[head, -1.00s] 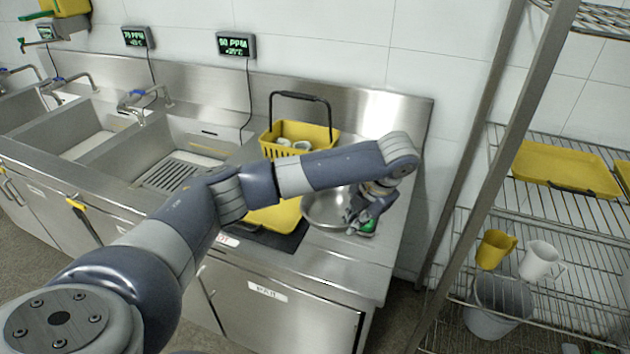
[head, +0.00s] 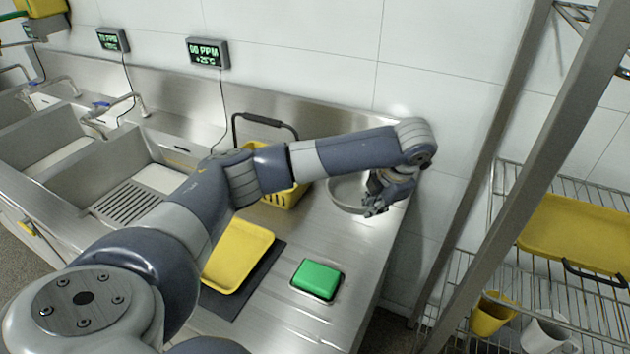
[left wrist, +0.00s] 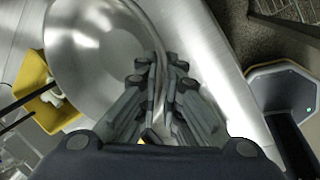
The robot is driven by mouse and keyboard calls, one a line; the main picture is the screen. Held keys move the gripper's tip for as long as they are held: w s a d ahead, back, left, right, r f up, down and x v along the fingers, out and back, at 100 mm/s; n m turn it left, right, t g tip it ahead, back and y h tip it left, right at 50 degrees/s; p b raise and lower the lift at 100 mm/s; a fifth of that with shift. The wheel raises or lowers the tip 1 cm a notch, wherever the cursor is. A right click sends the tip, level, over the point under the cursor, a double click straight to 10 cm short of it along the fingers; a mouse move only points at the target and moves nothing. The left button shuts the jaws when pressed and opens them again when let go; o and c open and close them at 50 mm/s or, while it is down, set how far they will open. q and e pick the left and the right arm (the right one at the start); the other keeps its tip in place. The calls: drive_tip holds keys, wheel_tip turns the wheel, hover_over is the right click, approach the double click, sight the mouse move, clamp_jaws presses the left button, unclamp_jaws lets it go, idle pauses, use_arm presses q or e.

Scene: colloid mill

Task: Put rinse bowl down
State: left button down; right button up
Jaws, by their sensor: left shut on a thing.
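The rinse bowl (head: 345,194) is a round steel bowl at the right end of the steel counter, partly behind my left arm. My left gripper (head: 374,211) is shut on the bowl's right rim. In the left wrist view the bowl (left wrist: 95,50) fills the upper left, and the fingers of my left gripper (left wrist: 157,88) pinch its rim from both sides. The bowl looks about level. I cannot tell whether its base touches the counter. My right gripper is not in view.
A green sponge (head: 317,279) lies in a small tray at the counter front. A yellow tray (head: 238,256) lies on a dark mat (head: 268,262). A yellow basket (head: 285,198) stands behind my arm. A wire rack (head: 478,200) stands at right. Bare counter (head: 320,235) lies between bowl and sponge.

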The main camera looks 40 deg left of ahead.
use_arm(q)
drive_tip(key=f, duration=0.3)
drive_tip(key=f+p, duration=0.1)
drive_tip(key=f, duration=0.2)
drive_tip(key=f+p, duration=0.1)
drive_tip(key=f, duration=0.2)
drive_tip(key=shift+s+f, duration=0.1)
drive_tip(key=shift+s, duration=0.3)
drive_tip(key=shift+f, duration=0.25)
drive_tip(key=c, duration=1.8)
unclamp_jaws()
drive_tip(key=shift+o, duration=0.2)
drive_tip(key=shift+d+r, duration=0.1)
drive_tip(key=shift+r, duration=0.15)
drive_tip(key=b+v, duration=0.1)
drive_tip(key=v, duration=1)
drive_tip(key=shift+r+b, duration=0.25)
drive_tip(key=shift+b, duration=0.05)
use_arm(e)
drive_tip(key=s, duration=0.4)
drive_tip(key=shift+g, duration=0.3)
use_arm(q)
drive_tip(key=shift+s+d, duration=0.1)
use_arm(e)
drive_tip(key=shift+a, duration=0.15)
use_arm(q)
drive_tip(key=shift+f, duration=0.1)
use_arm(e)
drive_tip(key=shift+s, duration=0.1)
